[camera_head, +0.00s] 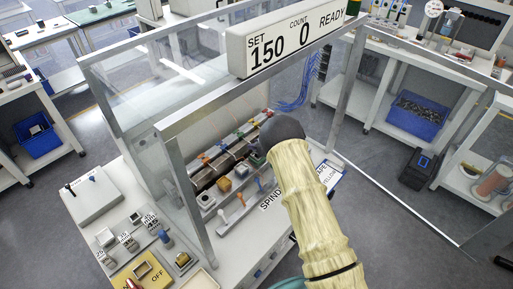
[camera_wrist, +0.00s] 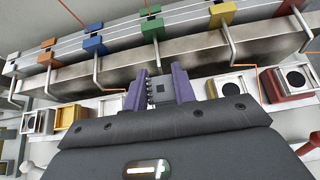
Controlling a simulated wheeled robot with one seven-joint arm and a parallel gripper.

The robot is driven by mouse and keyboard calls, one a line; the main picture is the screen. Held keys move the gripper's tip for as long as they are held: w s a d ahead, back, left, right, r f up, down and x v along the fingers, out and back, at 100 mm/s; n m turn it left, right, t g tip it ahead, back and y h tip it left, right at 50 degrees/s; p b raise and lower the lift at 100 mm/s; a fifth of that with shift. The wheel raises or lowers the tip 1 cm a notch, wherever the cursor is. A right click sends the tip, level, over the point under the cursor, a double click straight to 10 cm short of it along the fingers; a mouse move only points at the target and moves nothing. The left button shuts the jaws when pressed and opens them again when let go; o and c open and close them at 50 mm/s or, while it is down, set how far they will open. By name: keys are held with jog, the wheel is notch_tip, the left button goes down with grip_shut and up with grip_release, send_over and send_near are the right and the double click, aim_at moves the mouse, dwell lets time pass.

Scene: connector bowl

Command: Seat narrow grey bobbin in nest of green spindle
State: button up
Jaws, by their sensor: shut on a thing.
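In the wrist view the two purple fingers of my gripper (camera_wrist: 160,88) are shut on a small grey block-like piece, the grey bobbin (camera_wrist: 161,91), with a ribbed edge on its left. A green block (camera_wrist: 152,29) on the rail stands just beyond the fingertips, with a bent metal wire coming down from it toward them. In the head view my arm hides the gripper and bobbin.
Blue (camera_wrist: 95,46), yellow (camera_wrist: 222,14) and orange (camera_wrist: 47,58) blocks share the rail, with bent wires below. A metal frame post (camera_head: 190,200) borders the workspace.

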jog(key=shift+f, duration=1.2)
jog(key=shift+f, duration=0.1)
jog(key=o, duration=1)
jog(key=shift+o, duration=0.2)
jog(key=b+v, duration=0.2)
jog(key=v, duration=1)
jog(key=shift+b, duration=0.4)
jog(key=shift+d, duration=0.1)
